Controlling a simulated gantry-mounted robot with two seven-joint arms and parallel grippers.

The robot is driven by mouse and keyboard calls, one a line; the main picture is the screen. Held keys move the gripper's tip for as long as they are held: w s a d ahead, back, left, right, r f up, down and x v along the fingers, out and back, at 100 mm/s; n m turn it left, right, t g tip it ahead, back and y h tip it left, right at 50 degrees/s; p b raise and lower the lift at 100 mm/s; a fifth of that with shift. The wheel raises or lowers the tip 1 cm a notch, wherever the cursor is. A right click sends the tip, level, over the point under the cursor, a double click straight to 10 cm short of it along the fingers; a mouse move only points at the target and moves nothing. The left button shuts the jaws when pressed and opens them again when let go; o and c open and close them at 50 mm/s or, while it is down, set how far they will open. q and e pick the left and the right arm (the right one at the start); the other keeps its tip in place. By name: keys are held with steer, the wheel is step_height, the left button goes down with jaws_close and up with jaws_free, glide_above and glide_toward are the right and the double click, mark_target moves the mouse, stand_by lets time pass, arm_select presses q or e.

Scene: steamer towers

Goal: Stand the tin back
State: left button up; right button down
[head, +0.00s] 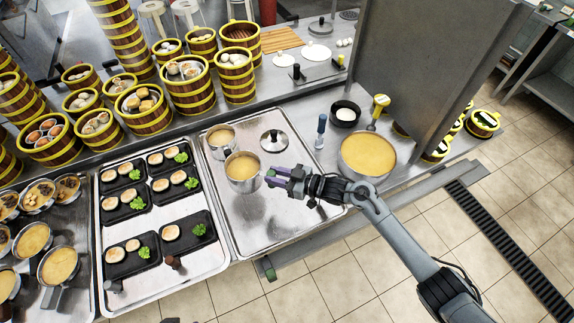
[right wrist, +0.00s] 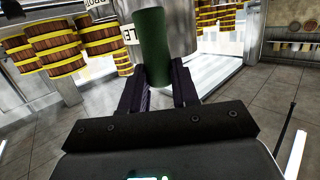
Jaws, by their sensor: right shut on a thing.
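A metal tin (head: 242,184) with yellow-orange contents is over the metal tray (head: 285,222) in the head view. My right gripper (head: 272,178) is at the tin's right side. In the right wrist view, its fingers (right wrist: 160,88) are shut on the green handle (right wrist: 153,45) of the tin (right wrist: 183,38), whose label is partly visible. The tin looks about upright; I cannot tell whether its base touches the tray. A second similar tin (head: 221,150) stands just behind it on the tray. My left gripper is not in view.
A metal lid (head: 273,140) lies behind the held tin. Black dishes (head: 130,255) of dumplings and greens fill the left tray. Bamboo steamers (head: 190,90) stand behind. A large pan (head: 367,156) of yellow liquid is at right. The tray's front half is mostly clear.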

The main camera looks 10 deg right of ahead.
mark_target(259, 188)
steer(key=shift+s+a+f+y, duration=0.15)
steer(key=shift+a+f, duration=0.05)
steer(key=shift+a, duration=0.3)
steer(key=shift+s+a+f+y, duration=0.1)
steer(key=shift+a+f+y, duration=0.05)
steer(key=shift+a, duration=0.35)
steer(key=shift+s+a+f+n+g+b, duration=0.1)
steer(key=shift+f+n+g+b, duration=0.2)
steer(key=shift+b, duration=0.1)
steer(key=shift+r, duration=0.1)
steer(key=shift+f, duration=0.35)
steer(key=shift+f+b, duration=2.25)
steer(key=shift+f, duration=0.55)
